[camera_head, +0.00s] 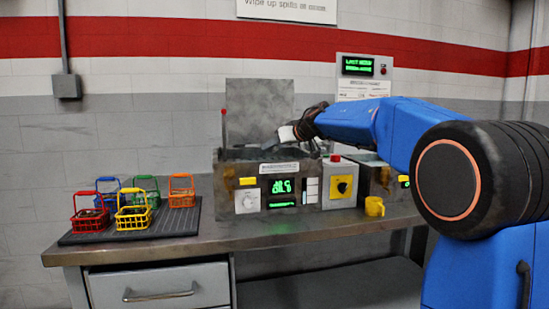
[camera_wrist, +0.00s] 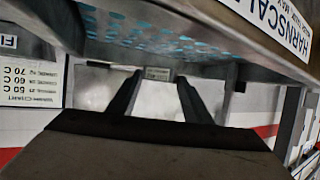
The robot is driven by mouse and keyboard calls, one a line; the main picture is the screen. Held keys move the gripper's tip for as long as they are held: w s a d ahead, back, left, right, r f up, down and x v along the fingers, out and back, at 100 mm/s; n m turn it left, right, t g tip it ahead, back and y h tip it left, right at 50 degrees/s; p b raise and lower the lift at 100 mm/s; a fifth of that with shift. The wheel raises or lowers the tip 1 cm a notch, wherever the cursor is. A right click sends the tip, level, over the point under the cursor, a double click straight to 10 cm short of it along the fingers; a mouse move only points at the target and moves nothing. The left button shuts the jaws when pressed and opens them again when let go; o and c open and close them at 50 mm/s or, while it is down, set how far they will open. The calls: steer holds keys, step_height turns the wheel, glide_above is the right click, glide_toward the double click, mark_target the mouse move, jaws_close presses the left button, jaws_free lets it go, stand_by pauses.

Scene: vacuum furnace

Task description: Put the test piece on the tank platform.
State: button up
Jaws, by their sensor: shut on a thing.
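The bench machine (camera_head: 268,185) has an open tank with its grey lid (camera_head: 260,110) raised behind it. My gripper (camera_head: 283,138) is over the right part of the tank opening, reached in from the right. A small dark grey piece (camera_head: 270,144), likely the test piece, shows at its tip. In the wrist view my gripper (camera_wrist: 158,82) has its two dark fingers on either side of a pale, smeared flat piece with a small label (camera_wrist: 158,74). The fingers are shut on it. The tank platform cannot be made out; the tank's front wall hides the inside in the head view.
Several coloured wire baskets stand on a dark mat (camera_head: 170,226) at the bench's left. A yellow mug (camera_head: 374,206) stands near the front edge, right of the yellow switch box (camera_head: 340,185). The bench front (camera_head: 235,243) is mostly clear.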

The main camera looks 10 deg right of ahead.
steer(key=shift+f, duration=2.05)
steer(key=o, duration=1.3)
steer(key=shift+f, duration=0.1)
steer(key=shift+c, duration=0.2)
steer(key=shift+s+d+r, duration=0.15)
steer(key=shift+s+r, duration=0.05)
steer(key=shift+s, duration=0.1)
steer(key=v, duration=1.1)
steer(key=shift+s, duration=0.2)
steer(key=shift+r, duration=0.1)
